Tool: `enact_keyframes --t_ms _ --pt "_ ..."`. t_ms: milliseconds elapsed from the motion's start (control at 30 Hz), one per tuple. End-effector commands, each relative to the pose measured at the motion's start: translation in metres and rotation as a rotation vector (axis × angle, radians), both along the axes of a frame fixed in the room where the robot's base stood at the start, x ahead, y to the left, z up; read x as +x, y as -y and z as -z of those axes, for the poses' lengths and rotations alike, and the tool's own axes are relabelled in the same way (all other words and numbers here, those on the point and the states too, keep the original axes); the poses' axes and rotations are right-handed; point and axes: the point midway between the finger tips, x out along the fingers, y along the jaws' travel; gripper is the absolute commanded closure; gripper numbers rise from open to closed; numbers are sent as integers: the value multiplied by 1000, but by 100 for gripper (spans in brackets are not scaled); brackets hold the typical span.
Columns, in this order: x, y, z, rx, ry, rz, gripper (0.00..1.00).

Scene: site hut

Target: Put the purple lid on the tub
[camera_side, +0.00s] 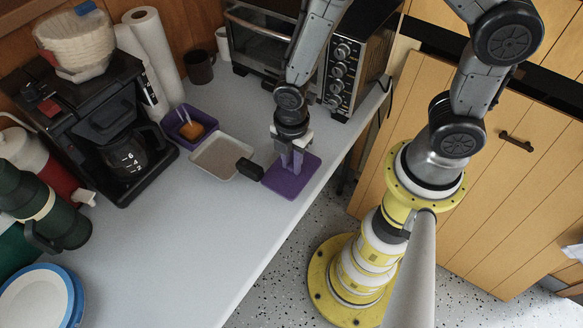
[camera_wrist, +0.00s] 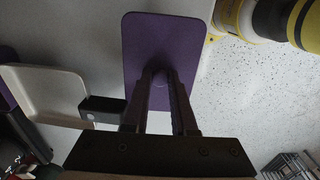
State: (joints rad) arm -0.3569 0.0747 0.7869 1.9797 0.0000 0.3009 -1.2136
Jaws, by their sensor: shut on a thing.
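The purple lid (camera_side: 283,184) is a flat, rounded rectangle by the counter's right edge, and it also shows in the wrist view (camera_wrist: 145,40). My gripper (camera_side: 291,162) is above its middle, pointing down, with its fingers shut on the lid's raised grip. The fingers (camera_wrist: 160,80) hide most of that grip. The lid looks level; I cannot tell whether it touches the counter. The purple tub (camera_side: 188,143) stands open farther back to the left. An orange thing and thin pale sticks are in it.
A shallow cream pan (camera_side: 212,171) with a black handle (camera_side: 249,168) lies between the tub and lid; the handle is close to the lid. A coffee maker (camera_side: 75,120) stands left, a toaster oven (camera_side: 262,42) behind. The front counter is clear.

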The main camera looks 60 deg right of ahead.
Motion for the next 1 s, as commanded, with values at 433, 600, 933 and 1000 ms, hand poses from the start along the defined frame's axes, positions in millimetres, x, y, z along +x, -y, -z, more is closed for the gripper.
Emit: enact_keyframes --t_ms 433,600,933,1000 --pt "0 0 -69 1 2 0 100" --pt "-1 0 -73 0 1 -19 100" --pt "39 12 -108 2 7 136 100" --pt "58 20 -123 3 7 261 100"
